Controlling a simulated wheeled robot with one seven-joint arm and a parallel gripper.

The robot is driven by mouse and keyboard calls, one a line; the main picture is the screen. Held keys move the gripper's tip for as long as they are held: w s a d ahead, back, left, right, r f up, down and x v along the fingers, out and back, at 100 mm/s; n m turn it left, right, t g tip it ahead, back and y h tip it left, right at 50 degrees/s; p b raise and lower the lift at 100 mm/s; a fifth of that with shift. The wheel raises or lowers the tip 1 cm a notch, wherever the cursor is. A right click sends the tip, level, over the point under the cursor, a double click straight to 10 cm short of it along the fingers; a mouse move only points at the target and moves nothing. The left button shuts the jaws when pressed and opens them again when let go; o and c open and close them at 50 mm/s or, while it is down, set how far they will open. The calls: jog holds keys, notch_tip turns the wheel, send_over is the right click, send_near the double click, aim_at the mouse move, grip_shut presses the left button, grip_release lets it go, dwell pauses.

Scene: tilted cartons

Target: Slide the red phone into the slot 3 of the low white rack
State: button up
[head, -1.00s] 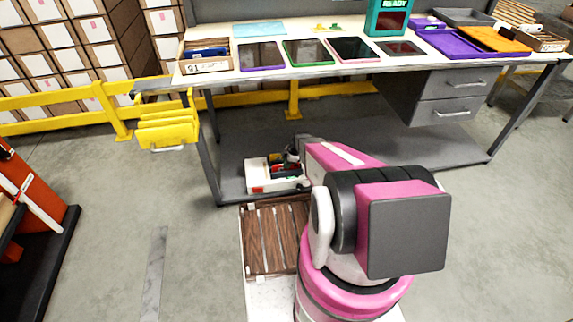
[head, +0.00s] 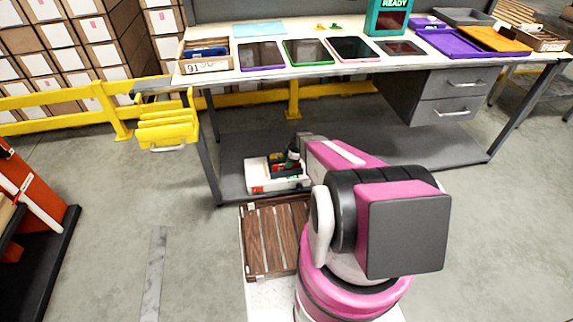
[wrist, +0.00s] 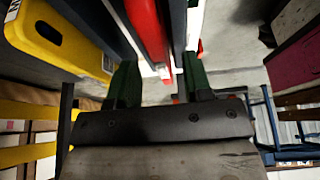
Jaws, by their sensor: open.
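A white rack-like box (head: 262,184) sits low by the desk's lower shelf in the head view, with red, green and yellow items in it. I cannot read any slot numbers. My gripper (head: 293,157) is small and dark just above its far side, partly hidden by my arm. In the wrist view my gripper (wrist: 158,76) has two dark green fingers standing apart. A red slab (wrist: 148,28), probably the red phone, shows upright beyond and between them, beside a dark blue slab (wrist: 178,25). I cannot tell whether the fingers touch the slab.
A yellow slab with a dark hole (wrist: 50,42) stands at the wrist view's upper left. A wooden slatted crate (head: 268,238) is in front of the white box. The desk (head: 330,70) holds several tablets and trays. Yellow holders (head: 168,125) hang at its left end.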

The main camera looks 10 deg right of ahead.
jog(key=v, duration=0.9)
jog(key=shift+r, duration=0.2)
jog(key=shift+d+r, duration=0.1)
notch_tip(320, 180, up, 7)
dwell(0.5)
jog(key=shift+s, duration=0.1)
jog(key=s+a+r+m+h, duration=0.2)
jog(key=s+r+m, duration=0.6)
jog(key=s+m, duration=0.1)
jog(key=s+a+r+m+h, duration=0.2)
jog(key=s+r+m, duration=0.6)
jog(key=s, duration=0.4)
jog(key=shift+a+r+m, duration=0.25)
jog(key=shift+r+m, duration=0.05)
jog(key=shift+m, duration=0.2)
jog(key=shift+s, duration=0.1)
jog(key=shift+c, duration=0.3)
dwell(0.5)
